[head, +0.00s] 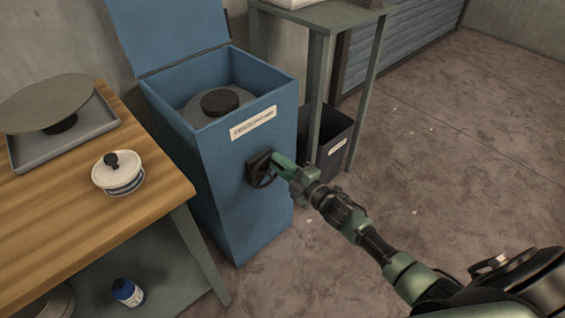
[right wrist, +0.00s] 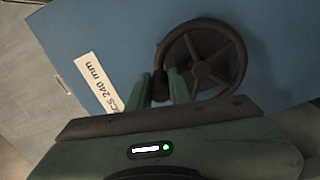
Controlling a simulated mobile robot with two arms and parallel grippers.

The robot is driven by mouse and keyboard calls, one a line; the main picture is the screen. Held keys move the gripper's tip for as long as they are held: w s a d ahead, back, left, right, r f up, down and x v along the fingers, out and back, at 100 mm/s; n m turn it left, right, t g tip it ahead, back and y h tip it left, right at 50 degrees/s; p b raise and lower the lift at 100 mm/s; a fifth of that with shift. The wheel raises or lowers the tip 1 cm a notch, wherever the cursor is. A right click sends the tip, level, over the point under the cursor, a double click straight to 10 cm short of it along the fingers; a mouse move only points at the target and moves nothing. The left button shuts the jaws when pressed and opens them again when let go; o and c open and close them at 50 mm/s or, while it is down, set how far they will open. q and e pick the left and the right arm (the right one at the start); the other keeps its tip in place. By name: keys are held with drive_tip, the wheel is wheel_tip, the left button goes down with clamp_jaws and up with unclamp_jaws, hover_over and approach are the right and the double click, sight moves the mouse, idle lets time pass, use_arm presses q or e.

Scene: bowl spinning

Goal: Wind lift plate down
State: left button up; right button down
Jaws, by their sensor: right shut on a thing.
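A blue cabinet (head: 232,190) stands upright with its lid (head: 165,30) open. Inside its open top is a round grey lift plate (head: 194,107) with a dark round piece (head: 220,101) on it. A dark handwheel (head: 259,171) is on the cabinet's front; it shows larger in the right wrist view (right wrist: 205,65). My right gripper (head: 279,167) is at the wheel, shut on the knob at the wheel's rim; its fingers (right wrist: 164,88) stand either side of the knob in the right wrist view. My left gripper is not in view.
A wooden table (head: 100,215) at left holds a turntable (head: 48,103) in a grey tray and a lidded white jar (head: 119,174). A blue bottle (head: 128,292) is on its lower shelf. A dark bin (head: 333,143) stands under a grey-green table. The floor at right is clear.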

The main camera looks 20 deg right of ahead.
drive_tip(key=shift+s+a+n, duration=0.1)
drive_tip(key=shift+a+n, duration=0.3)
drive_tip(key=shift+n, duration=0.2)
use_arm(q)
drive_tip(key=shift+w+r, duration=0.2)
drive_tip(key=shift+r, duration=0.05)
use_arm(e)
drive_tip(key=shift+a, duration=0.1)
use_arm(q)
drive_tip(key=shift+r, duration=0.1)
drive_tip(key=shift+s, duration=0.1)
use_arm(e)
drive_tip(key=c, duration=1.3)
unclamp_jaws()
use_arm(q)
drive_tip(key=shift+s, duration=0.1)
use_arm(e)
drive_tip(key=v, duration=0.8)
drive_tip(key=shift+r+p, duration=0.1)
drive_tip(key=shift+p, duration=0.2)
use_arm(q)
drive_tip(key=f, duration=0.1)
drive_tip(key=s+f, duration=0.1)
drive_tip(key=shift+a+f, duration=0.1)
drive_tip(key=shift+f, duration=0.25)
